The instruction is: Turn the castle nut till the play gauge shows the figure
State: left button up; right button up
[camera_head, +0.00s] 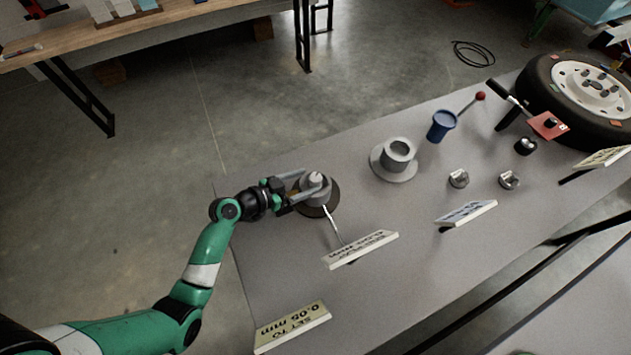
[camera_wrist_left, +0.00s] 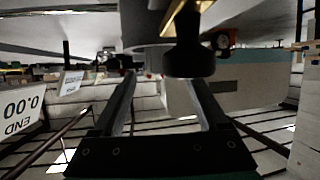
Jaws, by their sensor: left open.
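A grey hub (camera_head: 318,194) with a lighter nut-like top (camera_head: 315,179) stands on a dark round base near the table's left end. My left gripper (camera_head: 309,187) reaches in from the left, open, with its fingers on either side of the hub's upper part; contact cannot be told. The END float sign (camera_head: 360,250) in front of the hub reads 0.00 mm; it also shows in the left wrist view (camera_wrist_left: 22,108). The target sign (camera_head: 292,326) at the front left reads SET TO 0.05 mm. My right gripper is not in view.
On the table (camera_head: 285,275) stand a second grey flanged hub (camera_head: 397,158), a blue cup (camera_head: 440,126), small metal parts (camera_head: 459,179), another sign (camera_head: 466,213) and a wheel (camera_head: 590,95). Bare tabletop lies between the signs. A wooden bench (camera_head: 150,30) is at the back.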

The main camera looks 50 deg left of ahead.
aim_at(312, 179)
pick_arm(q)
jog(key=x, duration=0.4)
jog(key=shift+w+b, duration=0.25)
jog(key=shift+b, duration=0.1)
jog(key=shift+c, duration=0.3)
